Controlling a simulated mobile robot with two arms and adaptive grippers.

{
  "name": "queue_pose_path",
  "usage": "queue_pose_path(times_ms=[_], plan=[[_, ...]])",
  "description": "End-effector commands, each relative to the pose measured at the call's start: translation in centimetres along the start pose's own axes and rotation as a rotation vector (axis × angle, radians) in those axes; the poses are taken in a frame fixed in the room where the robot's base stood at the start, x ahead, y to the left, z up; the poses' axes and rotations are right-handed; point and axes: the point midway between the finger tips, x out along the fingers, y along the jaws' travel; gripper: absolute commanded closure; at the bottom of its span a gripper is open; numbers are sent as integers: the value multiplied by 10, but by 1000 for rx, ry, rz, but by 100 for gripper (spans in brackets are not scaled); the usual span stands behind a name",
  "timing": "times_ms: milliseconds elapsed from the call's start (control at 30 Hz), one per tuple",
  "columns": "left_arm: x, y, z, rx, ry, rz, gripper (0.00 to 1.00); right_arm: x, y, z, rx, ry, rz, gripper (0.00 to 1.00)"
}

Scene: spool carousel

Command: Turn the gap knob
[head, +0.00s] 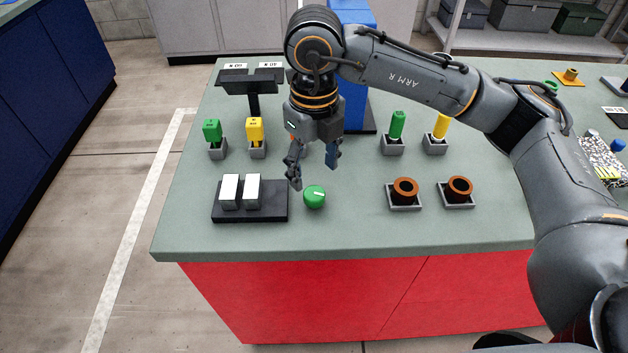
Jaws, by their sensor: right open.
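A round green knob (314,197) with a pale mark on its top sits near the front of the grey-green counter, just right of a black base with two white-topped blocks. I take it to be the gap knob, but no label on it is readable. My right gripper (313,170) points down just behind and above the knob. Its fingers are spread, with nothing between them, and they look apart from the knob. My left gripper is not in view.
The black base (250,214) with its white-topped blocks is close left of the knob. Two brown rings (404,190) (458,188) sit in grey holders to the right. Green and yellow pieces (212,131) (255,130) stand behind left. A tall blue block (355,90) stands behind the gripper.

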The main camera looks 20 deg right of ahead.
Motion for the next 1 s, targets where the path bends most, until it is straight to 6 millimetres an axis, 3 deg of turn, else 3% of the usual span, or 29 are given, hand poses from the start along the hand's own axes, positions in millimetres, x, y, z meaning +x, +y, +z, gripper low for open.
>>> queue_pose_path(times_ms=[133,333,900,1000], plan=[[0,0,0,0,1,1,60,-32,0,1,-1,-4,-1,38],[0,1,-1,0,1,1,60,-57,0,1,1,-1,0,38],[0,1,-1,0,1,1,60,-63,0,0,0,0,0,38],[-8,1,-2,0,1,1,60,-71,0,0,0,-1,0,38]])
